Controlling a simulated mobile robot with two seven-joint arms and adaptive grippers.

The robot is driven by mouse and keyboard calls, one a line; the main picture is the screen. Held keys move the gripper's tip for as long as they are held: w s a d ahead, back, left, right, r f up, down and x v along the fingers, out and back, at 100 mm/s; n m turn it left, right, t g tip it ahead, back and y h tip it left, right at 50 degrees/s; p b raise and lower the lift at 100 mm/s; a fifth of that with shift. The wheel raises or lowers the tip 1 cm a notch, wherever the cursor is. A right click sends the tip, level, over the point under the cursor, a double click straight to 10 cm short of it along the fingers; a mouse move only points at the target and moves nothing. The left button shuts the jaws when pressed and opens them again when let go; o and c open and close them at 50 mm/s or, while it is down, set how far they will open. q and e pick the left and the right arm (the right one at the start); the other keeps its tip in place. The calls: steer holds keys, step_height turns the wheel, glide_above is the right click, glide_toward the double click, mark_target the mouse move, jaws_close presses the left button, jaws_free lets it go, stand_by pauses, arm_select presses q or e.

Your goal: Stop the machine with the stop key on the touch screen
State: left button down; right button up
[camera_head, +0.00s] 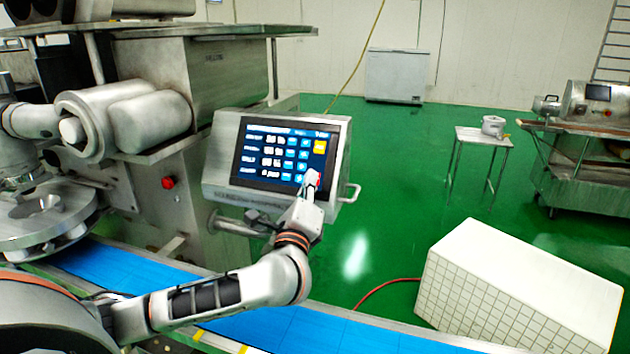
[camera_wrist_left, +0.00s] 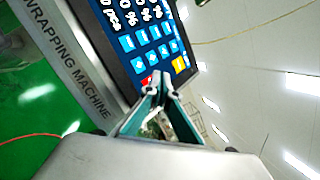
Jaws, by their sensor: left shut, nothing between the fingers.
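The touch screen (camera_head: 272,153) is lit, with blue keys, white labels and an orange key, in a tilted metal housing (camera_head: 216,165). My left gripper (camera_head: 311,177) is shut and empty, its tips at the screen's lower right corner. A red key (camera_head: 318,181), likely the stop key, shows partly beside the fingertips. In the left wrist view the shut fingertips (camera_wrist_left: 161,80) lie just over the red key (camera_wrist_left: 147,82), which they partly hide. I cannot tell whether they touch the screen (camera_wrist_left: 140,35). The right gripper is not in view.
The steel machine body (camera_head: 150,75) stands behind and left of the screen. A blue conveyor belt (camera_head: 320,330) runs below my left arm. A red emergency button (camera_head: 168,182) sits on the machine's side. A white tiled block (camera_head: 520,285) stands at the right; green floor lies between.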

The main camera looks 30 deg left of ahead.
arm_select(q)
steer(key=shift+w+f, duration=0.15)
steer(key=shift+w, duration=0.1)
stand_by(0.8)
steer(key=shift+s, duration=0.1)
steer(key=shift+s+d+r, duration=0.1)
steer(key=shift+s+r, duration=0.3)
steer(key=shift+s, duration=0.1)
stand_by(0.3)
steer(key=s+p, duration=0.1)
steer(key=s+r, duration=0.1)
steer(key=s+d+r+p, duration=0.1)
steer(key=s, duration=0.1)
steer(key=shift+s+r+p, duration=0.1)
steer(key=shift+r+p, duration=0.15)
steer(key=shift+p, duration=0.05)
stand_by(0.9)
